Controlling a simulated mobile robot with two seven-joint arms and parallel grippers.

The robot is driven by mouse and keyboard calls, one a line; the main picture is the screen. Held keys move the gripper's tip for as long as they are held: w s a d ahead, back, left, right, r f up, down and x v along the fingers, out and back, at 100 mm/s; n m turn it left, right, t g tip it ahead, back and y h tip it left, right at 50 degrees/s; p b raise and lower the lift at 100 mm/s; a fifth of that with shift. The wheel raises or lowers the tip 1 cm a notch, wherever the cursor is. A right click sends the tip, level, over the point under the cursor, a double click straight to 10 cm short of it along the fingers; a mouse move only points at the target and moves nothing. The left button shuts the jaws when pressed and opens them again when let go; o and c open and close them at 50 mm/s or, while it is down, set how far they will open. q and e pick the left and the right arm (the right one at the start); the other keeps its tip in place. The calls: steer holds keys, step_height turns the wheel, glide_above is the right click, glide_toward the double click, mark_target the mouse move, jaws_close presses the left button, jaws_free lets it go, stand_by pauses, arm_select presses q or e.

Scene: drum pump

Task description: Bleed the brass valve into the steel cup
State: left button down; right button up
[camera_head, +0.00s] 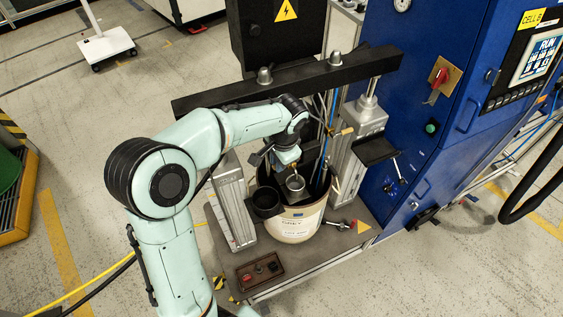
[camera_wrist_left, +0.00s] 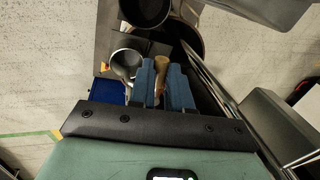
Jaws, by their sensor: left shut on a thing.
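My left gripper (camera_head: 286,157) is over the drum, pointing down, with its blue fingers (camera_wrist_left: 161,88) in the left wrist view. A brass-coloured piece, seemingly the brass valve (camera_wrist_left: 160,72), shows between those fingers, and they are shut on it. The steel cup (camera_head: 295,183) is just below the gripper in the head view. In the left wrist view the steel cup (camera_wrist_left: 125,62) is beside the left finger, its mouth visible. Whether the cup touches the valve or holds liquid cannot be told. My right gripper is not in view.
The cream drum (camera_head: 296,226) stands between two grey posts under a black crossbeam (camera_head: 290,80). A black cup-shaped holder (camera_head: 265,203) is at its left rim. A button box (camera_head: 261,271) lies in front.

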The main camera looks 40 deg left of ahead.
arm_select(q)
steer(key=shift+w+a+m, duration=0.1)
steer(key=shift+a+m, duration=0.35)
steer(key=shift+m, duration=0.45)
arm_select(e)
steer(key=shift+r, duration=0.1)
arm_select(q)
steer(key=c, duration=1.1)
jaws_free()
steer(key=r, duration=0.4)
steer(key=d+r+p, duration=0.1)
steer(key=r, duration=0.3)
steer(key=s+d+r, duration=0.1)
steer(key=r, duration=0.4)
steer(key=shift+s+d+r, duration=0.1)
steer(key=shift+d, duration=0.05)
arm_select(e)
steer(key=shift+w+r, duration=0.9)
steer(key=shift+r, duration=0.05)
